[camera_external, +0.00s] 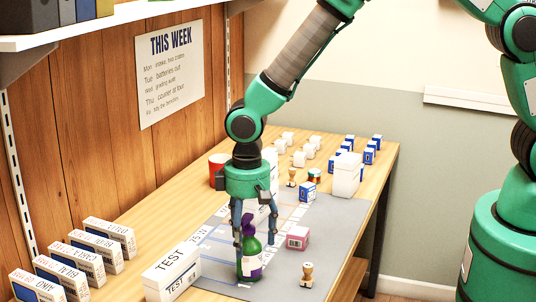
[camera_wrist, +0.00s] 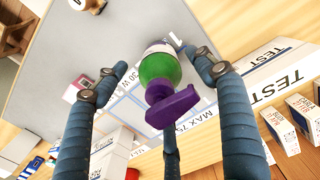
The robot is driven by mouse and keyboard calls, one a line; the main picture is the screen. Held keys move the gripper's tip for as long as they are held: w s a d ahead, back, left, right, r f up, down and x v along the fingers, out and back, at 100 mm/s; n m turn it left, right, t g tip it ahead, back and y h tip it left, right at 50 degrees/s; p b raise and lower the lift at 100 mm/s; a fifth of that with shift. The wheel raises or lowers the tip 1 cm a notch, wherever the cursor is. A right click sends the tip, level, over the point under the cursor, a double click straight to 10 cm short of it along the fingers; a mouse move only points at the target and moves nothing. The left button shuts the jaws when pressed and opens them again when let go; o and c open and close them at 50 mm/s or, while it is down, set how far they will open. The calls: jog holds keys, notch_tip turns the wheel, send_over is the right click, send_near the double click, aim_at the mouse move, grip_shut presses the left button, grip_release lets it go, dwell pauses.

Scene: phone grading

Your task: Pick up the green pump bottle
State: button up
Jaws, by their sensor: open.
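The green pump bottle (camera_external: 251,262) stands upright on the grey mat (camera_external: 330,221). It has a purple pump head and a white and purple label. My gripper (camera_external: 252,232) is above it with its fingers pointing down around the pump head and the upper part of the bottle. In the wrist view the bottle (camera_wrist: 160,72) lies between the spread fingers of my gripper (camera_wrist: 162,85), with the purple pump (camera_wrist: 172,106) toward the camera. The fingers look apart from the bottle. One finger partly hides it in the external view.
A white TEST box (camera_external: 172,270) stands close left of the bottle. A pink box (camera_external: 297,238) and a wooden stamp (camera_external: 307,274) are to its right. A row of labelled boxes (camera_external: 96,253) is at left, a white container (camera_external: 346,174) and red can (camera_external: 217,170) farther back.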

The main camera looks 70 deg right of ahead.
aim_at(249, 211)
jog(key=shift+f, duration=0.45)
jog(key=c, duration=1.5)
jog(key=shift+r, duration=0.1)
jog(key=shift+r+p, duration=0.85)
jog(key=shift+r, duration=4.1)
